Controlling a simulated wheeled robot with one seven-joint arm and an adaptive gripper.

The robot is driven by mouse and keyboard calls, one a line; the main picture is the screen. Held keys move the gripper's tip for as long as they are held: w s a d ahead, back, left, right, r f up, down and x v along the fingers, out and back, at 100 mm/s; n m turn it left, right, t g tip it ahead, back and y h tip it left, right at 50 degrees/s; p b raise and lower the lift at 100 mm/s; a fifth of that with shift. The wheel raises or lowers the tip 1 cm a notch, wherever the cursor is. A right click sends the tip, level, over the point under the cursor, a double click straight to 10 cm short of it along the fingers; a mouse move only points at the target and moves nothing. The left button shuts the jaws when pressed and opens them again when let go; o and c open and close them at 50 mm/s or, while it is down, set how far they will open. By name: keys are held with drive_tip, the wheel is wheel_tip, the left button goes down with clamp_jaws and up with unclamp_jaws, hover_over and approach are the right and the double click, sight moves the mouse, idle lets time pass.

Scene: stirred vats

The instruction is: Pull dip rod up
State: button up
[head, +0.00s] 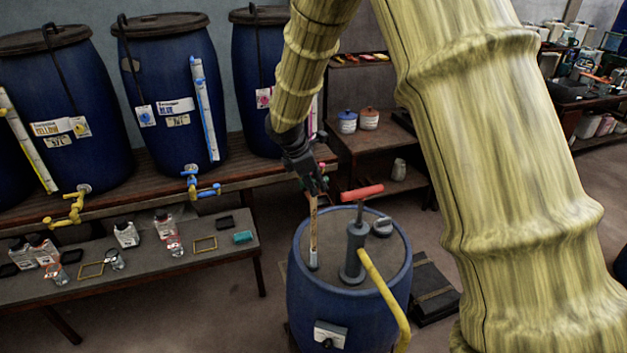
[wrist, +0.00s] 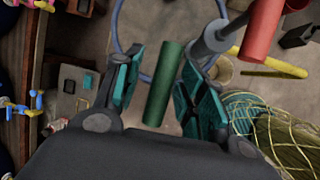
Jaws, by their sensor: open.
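A blue drum (head: 340,310) stands on the floor at the lower middle of the head view. A thin tan dip rod (head: 313,232) stands upright out of its lid. My gripper (head: 317,182) is just above the visible part of the rod, pointing down, and its fingers hide the rod's top. In the wrist view my open gripper (wrist: 161,88) has its teal finger pads on either side of a green cylindrical handle (wrist: 164,82), which looks like the rod's top. Gaps show between the handle and both pads.
A grey hand pump (head: 355,252) with a red handle (head: 362,192) and a yellow hose (head: 388,295) stands on the lid, close to the rod's right. A bench (head: 140,262) with jars and cards is at left. Large blue vats (head: 170,95) line the wall behind.

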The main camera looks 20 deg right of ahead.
drive_tip(key=v, duration=1.2)
drive_tip(key=shift+a, duration=0.1)
